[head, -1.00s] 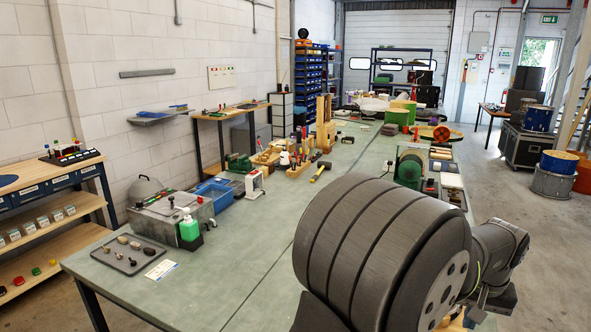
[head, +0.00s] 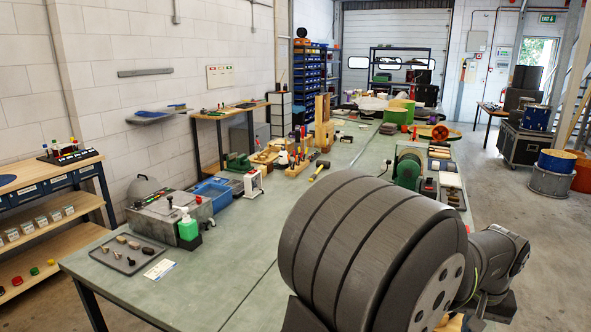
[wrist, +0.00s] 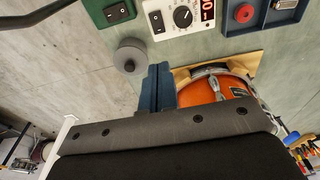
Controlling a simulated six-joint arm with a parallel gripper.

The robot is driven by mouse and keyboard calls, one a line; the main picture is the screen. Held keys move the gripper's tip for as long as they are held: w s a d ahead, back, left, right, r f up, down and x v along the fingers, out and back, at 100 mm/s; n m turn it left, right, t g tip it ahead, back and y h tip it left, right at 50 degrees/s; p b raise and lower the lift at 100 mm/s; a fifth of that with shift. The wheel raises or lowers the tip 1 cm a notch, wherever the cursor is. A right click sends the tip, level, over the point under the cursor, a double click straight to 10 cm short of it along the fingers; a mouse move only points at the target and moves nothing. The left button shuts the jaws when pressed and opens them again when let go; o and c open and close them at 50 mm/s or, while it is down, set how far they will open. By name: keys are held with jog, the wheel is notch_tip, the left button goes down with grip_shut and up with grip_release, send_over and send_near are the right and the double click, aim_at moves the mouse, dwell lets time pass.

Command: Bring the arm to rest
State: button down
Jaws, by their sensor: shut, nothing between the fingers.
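My gripper (wrist: 161,88) shows in the wrist view as two dark blue fingers pressed together, with nothing between them. In the head view my own large dark arm link fills the lower right, and the gripper cannot be made out there. In the wrist view an orange drum (wrist: 213,93) lies just right of the fingers, partly hidden by the gripper body. A small grey cylinder (wrist: 130,55) is to the left of the fingers, apart from them.
The green-grey bench (head: 228,262) runs away from me. A green machine (head: 409,168) is beyond my arm. The near-left bench middle is clear.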

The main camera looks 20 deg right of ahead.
notch_tip(320, 180, up, 17)
jog(key=s+a, duration=0.2)
jog(key=s, duration=0.1)
notch_tip(320, 180, down, 6)
jog(key=shift+w+f, duration=0.15)
jog(key=shift+w, duration=0.25)
